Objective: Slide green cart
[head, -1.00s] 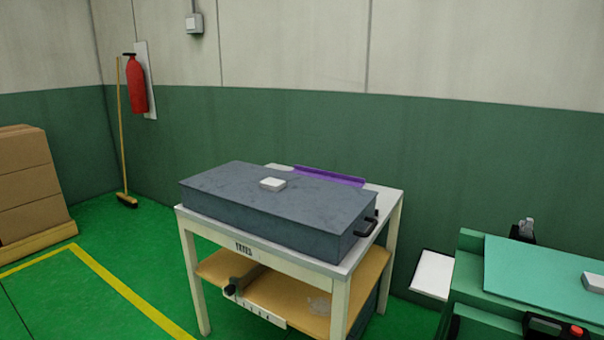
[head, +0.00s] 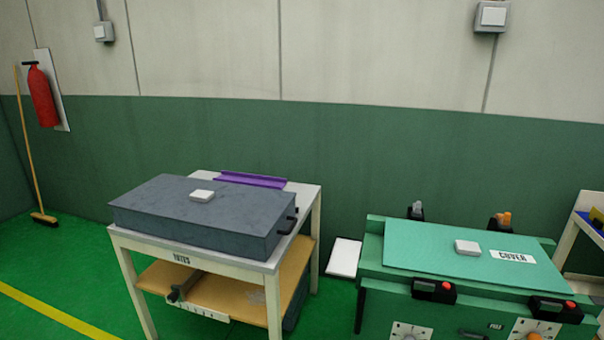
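A green cart-like bench (head: 375,285) stands at the right. On top it has a lighter green panel (head: 425,250) with a label reading "COVER" and a small white block (head: 467,247). Black clamps with red buttons (head: 434,291) sit along its front edge, and orange-tipped and grey fittings show at its back edge. White dial plates (head: 410,331) are on its front face, cut off by the bottom of the picture. Its lower part is out of view. Neither of my grippers shows in the head view.
A white table (head: 200,262) with a dark grey slab (head: 185,228), a white block and a purple strip (head: 250,180) stands left of the bench. A white panel (head: 343,257) is between them. Another white-framed stand (head: 588,225) is at the right edge.

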